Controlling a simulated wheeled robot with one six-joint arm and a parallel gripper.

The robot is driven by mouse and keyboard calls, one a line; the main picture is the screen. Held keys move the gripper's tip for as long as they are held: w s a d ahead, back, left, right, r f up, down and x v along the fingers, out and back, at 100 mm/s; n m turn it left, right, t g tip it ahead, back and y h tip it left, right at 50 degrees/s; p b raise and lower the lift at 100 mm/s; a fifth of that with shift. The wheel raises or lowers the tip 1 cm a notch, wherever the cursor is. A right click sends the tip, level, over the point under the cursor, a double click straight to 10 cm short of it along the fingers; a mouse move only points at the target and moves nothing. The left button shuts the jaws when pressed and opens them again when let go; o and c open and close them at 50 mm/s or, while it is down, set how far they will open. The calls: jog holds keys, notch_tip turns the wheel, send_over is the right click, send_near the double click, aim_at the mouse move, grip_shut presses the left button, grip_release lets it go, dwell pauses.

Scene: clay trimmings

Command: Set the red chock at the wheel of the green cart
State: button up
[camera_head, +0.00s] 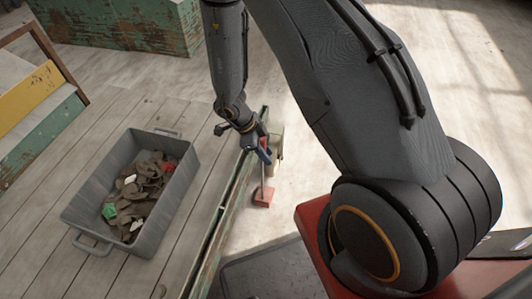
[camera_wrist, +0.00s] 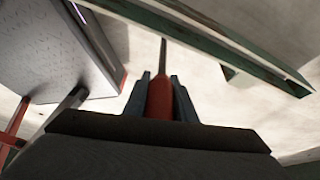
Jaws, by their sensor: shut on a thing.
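The red chock (camera_head: 264,197) is a small red block at the lower end of a thin rod with a red grip. My gripper (camera_head: 264,153) is shut on the red grip, and the rod hangs down from it beside the cart's edge. In the wrist view my gripper (camera_wrist: 160,88) has its two fingers on either side of the red grip (camera_wrist: 160,98), with the rod running away from it. The green cart (camera_head: 228,205) has a worn green edge rail and a plank top. Its rail also shows in the wrist view (camera_wrist: 240,55). I cannot make out its wheel. Whether the chock touches the floor is unclear.
A grey crate (camera_head: 178,188) holding brown scraps with red, green and white bits stands on the planks. A worn green chest (camera_head: 120,28) is at the back left, and a frame with yellow and green boards (camera_head: 32,98) at far left.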

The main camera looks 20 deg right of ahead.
jog(key=o, duration=1.1)
jog(key=shift+p+v, duration=0.95)
jog(key=shift+v, duration=2.9)
